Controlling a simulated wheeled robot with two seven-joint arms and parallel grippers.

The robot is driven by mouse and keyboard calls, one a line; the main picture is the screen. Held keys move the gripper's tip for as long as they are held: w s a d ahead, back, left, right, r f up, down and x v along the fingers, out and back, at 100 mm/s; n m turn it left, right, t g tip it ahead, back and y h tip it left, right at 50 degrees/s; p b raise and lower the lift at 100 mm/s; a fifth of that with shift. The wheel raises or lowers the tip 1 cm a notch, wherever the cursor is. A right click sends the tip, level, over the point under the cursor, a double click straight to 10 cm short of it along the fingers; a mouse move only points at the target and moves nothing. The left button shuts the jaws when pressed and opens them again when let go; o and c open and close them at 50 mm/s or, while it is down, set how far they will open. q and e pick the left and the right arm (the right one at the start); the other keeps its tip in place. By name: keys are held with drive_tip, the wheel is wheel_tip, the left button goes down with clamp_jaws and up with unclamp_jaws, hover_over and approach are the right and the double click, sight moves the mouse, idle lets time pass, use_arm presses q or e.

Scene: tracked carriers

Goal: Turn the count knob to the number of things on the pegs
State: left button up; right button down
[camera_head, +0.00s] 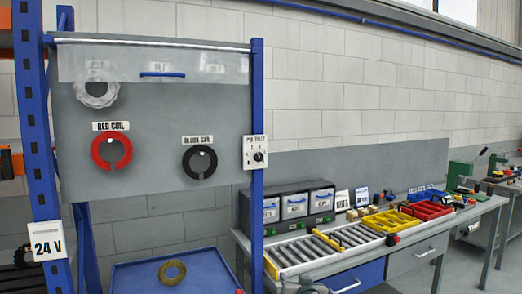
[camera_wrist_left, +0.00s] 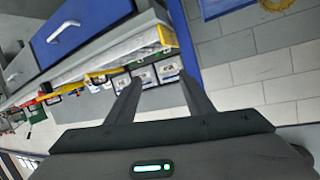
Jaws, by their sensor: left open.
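The count knob (camera_head: 259,157) is a small black dial on a white plate (camera_head: 251,142) on the blue post. Its pointer is too small to read. A red coil (camera_head: 93,152) and a black coil (camera_head: 187,165) hang on pegs of the grey board (camera_head: 155,115), under name labels. A pale grey ring (camera_head: 83,98) hangs higher at left, partly behind a clear flap (camera_head: 210,65). My left gripper (camera_head: 304,283) is low in front of the bench, below and right of the knob. Its fingers are apart and empty in the left wrist view (camera_wrist_left: 160,78).
A brass ring (camera_head: 163,272) lies in a blue tray (camera_head: 135,286) below the board. The blue post (camera_head: 257,205) stands beside the roller conveyor (camera_head: 318,247). Yellow bins (camera_head: 391,221) and red bins (camera_head: 426,211) are on the bench. A "24 V" sign (camera_head: 46,240) is at left.

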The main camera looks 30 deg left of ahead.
use_arm(q)
drive_tip(key=a+r+n+y+p, duration=0.1)
drive_tip(key=a+r+n+y, duration=0.1)
drive_tip(key=r, duration=1.7)
drive_tip(key=a+r+n+g+y+p, duration=0.1)
drive_tip(key=r+n, duration=0.4)
drive_tip(key=r, duration=1.4)
drive_tip(key=y+p, duration=0.1)
drive_tip(key=y, duration=0.1)
drive_tip(key=shift+s+a+y, duration=0.15)
drive_tip(key=shift+a+y, duration=0.25)
use_arm(e)
drive_tip(key=s+d+r+g, duration=0.1)
drive_tip(key=s+d+r, duration=0.1)
drive_tip(key=s, duration=0.4)
drive_tip(key=shift+s+r, duration=0.2)
use_arm(q)
drive_tip(key=shift+p, duration=0.3)
use_arm(e)
drive_tip(key=shift+a, duration=0.1)
